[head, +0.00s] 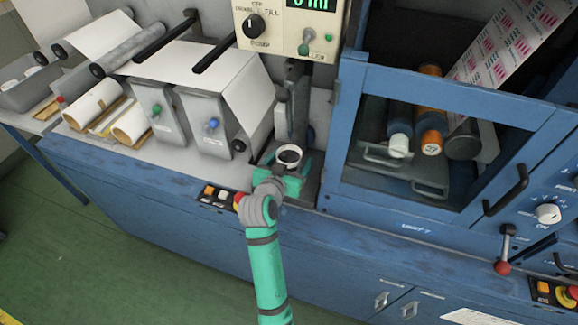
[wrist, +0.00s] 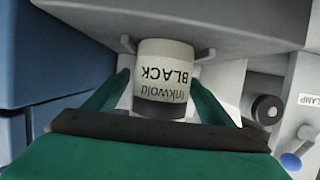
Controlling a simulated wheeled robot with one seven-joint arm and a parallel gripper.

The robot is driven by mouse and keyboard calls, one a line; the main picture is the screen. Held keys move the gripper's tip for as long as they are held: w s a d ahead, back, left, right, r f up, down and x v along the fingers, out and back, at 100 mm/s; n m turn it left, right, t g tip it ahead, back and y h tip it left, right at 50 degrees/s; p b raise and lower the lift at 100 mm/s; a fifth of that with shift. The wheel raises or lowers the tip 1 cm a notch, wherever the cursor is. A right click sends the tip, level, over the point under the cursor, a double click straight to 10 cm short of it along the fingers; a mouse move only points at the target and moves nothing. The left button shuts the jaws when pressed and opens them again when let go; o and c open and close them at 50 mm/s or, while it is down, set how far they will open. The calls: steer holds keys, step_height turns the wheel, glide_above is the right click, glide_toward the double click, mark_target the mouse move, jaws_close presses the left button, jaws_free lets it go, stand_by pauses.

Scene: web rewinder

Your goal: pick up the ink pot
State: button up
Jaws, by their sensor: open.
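My gripper (head: 287,172) is at the pot. In the wrist view my green gripper (wrist: 160,88) has one finger on each side of the pot, with the jaws open. A small gap shows beside the left finger; contact on the right is unclear.
A grey upright post (head: 291,110) stands just behind the pot. A blue framed guard window (head: 440,140) is close on the right. A button panel (head: 217,197) sits on the front edge by my wrist.

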steer(key=shift+x, duration=0.9)
steer(key=shift+r, duration=0.1)
steer(key=c, duration=1.4)
